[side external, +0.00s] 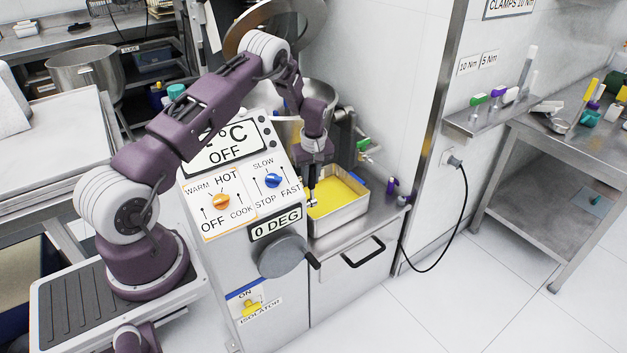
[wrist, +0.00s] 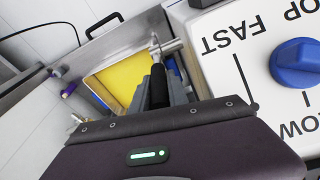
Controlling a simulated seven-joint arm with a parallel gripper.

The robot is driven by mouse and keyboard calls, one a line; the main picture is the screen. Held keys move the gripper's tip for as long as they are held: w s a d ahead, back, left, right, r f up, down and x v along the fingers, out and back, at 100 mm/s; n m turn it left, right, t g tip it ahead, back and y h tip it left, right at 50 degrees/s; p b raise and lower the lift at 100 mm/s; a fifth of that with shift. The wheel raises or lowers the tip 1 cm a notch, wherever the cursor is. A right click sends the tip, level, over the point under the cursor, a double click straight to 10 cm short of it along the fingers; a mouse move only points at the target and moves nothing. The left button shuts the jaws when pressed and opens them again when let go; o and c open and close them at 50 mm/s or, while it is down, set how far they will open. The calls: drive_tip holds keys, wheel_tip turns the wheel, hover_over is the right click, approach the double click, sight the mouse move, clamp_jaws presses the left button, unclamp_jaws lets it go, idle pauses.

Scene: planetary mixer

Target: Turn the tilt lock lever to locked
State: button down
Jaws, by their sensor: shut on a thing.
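The tilt lock lever (wrist: 167,46) appears to be the small bare-metal crosspiece with a black handle (wrist: 158,86) on the side of the mixer cabinet, beside the yellow-filled tray. My gripper (wrist: 163,92) is shut on its black handle, with grey fingers around it. In the side external view my gripper (side external: 311,185) points down between the control panel and the tray, and a small metal part of the lever (side external: 311,203) shows at its tip. The handle is mostly hidden there. No lock marking is readable, so I cannot tell the lever's setting.
The control panel has an orange knob (side external: 222,201) and a blue knob (side external: 273,180). Below are a "0 DEG" display (side external: 276,225), a grey handwheel (side external: 283,256) and a yellow isolator switch (side external: 252,304). The yellow-filled metal tray (side external: 342,222) stands close on the right.

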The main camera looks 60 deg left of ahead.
drive_tip(key=shift+a, duration=0.25)
drive_tip(key=c, duration=1.3)
unclamp_jaws()
